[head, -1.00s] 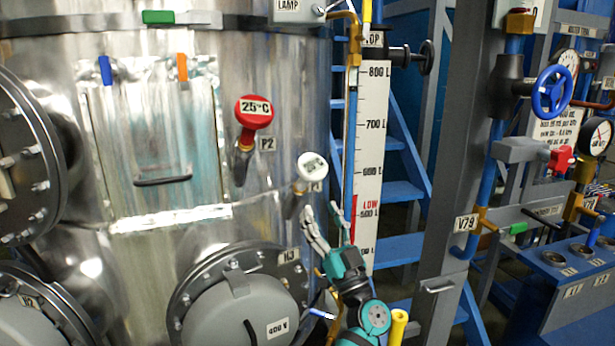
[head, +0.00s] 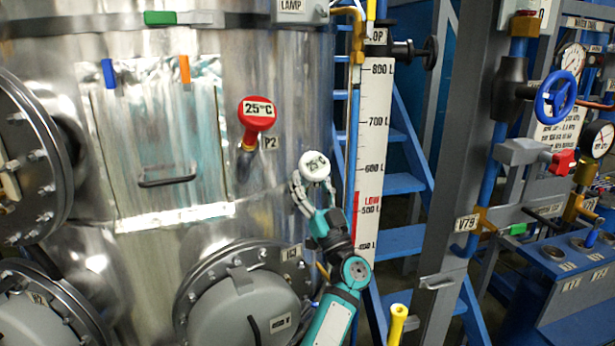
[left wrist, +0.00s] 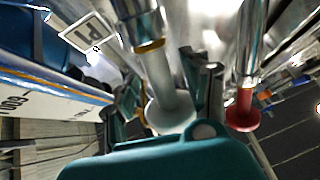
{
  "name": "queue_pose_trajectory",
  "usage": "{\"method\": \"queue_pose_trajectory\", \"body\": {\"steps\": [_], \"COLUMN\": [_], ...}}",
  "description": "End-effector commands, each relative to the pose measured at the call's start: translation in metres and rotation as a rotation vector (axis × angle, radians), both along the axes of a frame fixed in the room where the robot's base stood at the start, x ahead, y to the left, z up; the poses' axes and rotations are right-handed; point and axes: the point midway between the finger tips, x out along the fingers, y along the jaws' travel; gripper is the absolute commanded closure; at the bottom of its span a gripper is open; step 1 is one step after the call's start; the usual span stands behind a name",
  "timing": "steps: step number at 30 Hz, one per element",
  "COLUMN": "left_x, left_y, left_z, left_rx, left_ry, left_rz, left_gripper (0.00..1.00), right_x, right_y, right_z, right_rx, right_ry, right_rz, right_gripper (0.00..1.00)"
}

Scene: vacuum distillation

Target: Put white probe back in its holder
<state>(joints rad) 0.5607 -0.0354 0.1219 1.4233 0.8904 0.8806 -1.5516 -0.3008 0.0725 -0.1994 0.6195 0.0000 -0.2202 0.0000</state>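The white probe (head: 314,165), with a round head reading about 25 °C, is on the lower right of the steel tank. In the left wrist view its pale stem (left wrist: 165,75) runs into a metal tube holder (left wrist: 140,25) with a gold ring; I cannot tell how deep it sits. My left gripper (head: 315,190) is just below the white head, one finger on each side. In the left wrist view the fingers of the gripper (left wrist: 167,92) stand apart with the probe between them; I see no clear grip. My right gripper is not in view.
A red probe (head: 257,112) sits in its holder up and left of the white one and shows in the left wrist view (left wrist: 242,112). A level scale (head: 372,150) stands close right of my gripper. A round flange (head: 240,305) bulges below.

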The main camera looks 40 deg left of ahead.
Motion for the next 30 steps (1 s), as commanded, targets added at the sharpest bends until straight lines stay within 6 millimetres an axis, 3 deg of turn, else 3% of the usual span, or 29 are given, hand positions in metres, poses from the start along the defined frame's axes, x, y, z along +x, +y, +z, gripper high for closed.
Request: {"method": "queue_pose_trajectory", "body": {"steps": [22, 30], "left_x": [-0.0001, -0.0001], "left_y": [-0.0004, -0.0005], "left_z": [0.0000, 0.0000], "left_rx": [0.000, 0.000], "left_ry": [-0.001, -0.001], "left_rz": [-0.001, -0.001], "left_gripper": [1.00, 1.00], "right_x": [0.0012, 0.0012], "right_y": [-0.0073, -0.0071], "right_z": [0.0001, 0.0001], "right_rx": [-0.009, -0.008], "right_ry": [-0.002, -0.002], "right_rz": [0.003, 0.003], "right_gripper": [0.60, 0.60]}}
